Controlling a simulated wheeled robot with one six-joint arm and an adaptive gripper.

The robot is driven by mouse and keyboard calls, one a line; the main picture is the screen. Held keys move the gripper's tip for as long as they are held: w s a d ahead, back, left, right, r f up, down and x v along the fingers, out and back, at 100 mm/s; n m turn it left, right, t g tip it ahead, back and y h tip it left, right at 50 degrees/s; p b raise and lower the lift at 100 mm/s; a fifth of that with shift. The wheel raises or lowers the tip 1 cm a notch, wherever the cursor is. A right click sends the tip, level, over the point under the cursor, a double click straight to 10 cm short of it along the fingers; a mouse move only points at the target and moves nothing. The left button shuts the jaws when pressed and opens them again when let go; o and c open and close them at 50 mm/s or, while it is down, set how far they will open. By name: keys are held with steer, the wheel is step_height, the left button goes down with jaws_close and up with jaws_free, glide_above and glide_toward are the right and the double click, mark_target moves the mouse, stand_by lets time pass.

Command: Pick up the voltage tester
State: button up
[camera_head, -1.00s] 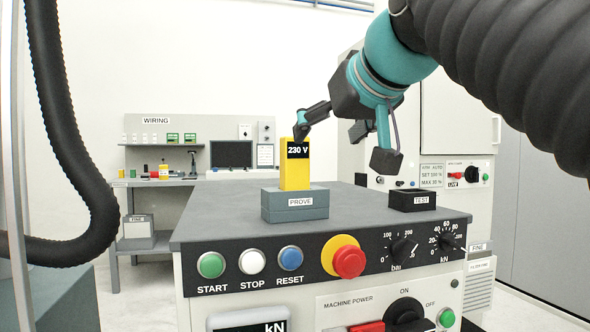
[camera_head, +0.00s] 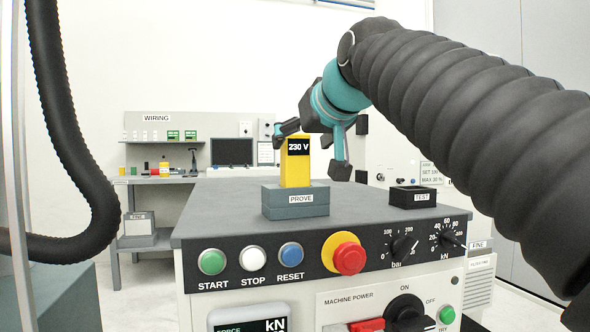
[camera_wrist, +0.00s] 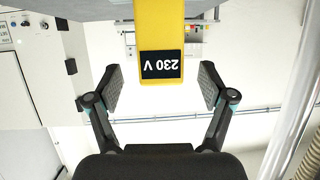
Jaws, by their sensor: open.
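The voltage tester (camera_head: 295,165) is a yellow upright block with a black "230 V" display. It stands in the grey PROVE block (camera_head: 296,208) on the console top. In the wrist view the tester (camera_wrist: 160,25) appears upside down, its display end between the two finger pads. My gripper (camera_head: 313,146) is open, with one finger on each side of the tester's upper part in the head view. The wrist view shows my gripper (camera_wrist: 159,88) with a gap between each pad and the tester.
The black TEST holder (camera_head: 413,198) stands to the right on the console top (camera_head: 360,205). A red emergency button (camera_head: 349,258) and several coloured buttons line the front panel. A WIRING bench (camera_head: 160,180) is in the background.

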mark_target(299, 139)
steer(key=x, duration=0.4)
steer(key=shift+f, duration=0.3)
steer(key=c, duration=1.4)
steer(key=shift+r, duration=0.15)
steer(key=shift+c, duration=0.2)
steer(key=shift+r+p, duration=0.35)
steer(key=shift+r, duration=0.2)
step_height(299, 139, up, 3)
steer(key=shift+w+d+r+p, duration=0.1)
steer(key=shift+d+p, duration=0.05)
steer(key=shift+p, duration=0.4)
steer(key=d+r, duration=0.6)
steer(key=d, duration=0.5)
steer(key=shift+w+r, duration=0.2)
steer(key=shift+w, duration=0.1)
